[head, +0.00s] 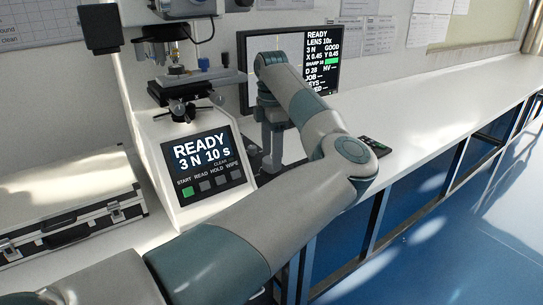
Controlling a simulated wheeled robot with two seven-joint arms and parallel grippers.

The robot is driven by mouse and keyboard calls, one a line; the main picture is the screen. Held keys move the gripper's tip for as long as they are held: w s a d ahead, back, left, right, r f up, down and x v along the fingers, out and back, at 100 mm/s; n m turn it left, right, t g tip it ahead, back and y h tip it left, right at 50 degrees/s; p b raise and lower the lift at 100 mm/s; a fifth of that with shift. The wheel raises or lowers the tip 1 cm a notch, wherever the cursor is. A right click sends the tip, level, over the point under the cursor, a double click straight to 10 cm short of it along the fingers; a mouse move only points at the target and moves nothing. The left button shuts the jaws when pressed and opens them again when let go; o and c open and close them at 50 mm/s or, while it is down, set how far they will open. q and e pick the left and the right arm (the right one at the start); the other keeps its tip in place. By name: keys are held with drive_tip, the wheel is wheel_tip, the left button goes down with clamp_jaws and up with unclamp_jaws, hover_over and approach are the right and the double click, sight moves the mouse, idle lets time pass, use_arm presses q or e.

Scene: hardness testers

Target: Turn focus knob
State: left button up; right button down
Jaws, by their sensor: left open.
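The hardness tester (150,150) stands on the bench, with a front panel screen (200,150) reading "READY 3 N 10 s". Its stage (185,78) carries a small sample under the objective. A dark spoked knob (183,110) sits below the stage; I cannot tell for sure which knob is the focus knob. My left gripper (268,160) points down just right of the tester's panel. It is open, and its fingertips are partly hidden by the tester's edge and my arm. I see no contact with a knob. My right gripper is out of view.
A monitor (322,50) stands behind my left arm, which hides part of it. A black keypad (375,146) lies on the bench right of my elbow. A silver-edged case (75,215) lies at left. The white bench (440,85) is clear toward the right.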

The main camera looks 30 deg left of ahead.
use_arm(q)
drive_tip(key=shift+f, duration=0.7)
drive_tip(key=c, duration=1.1)
drive_tip(key=shift+o, duration=0.2)
drive_tip(key=shift+n, duration=0.3)
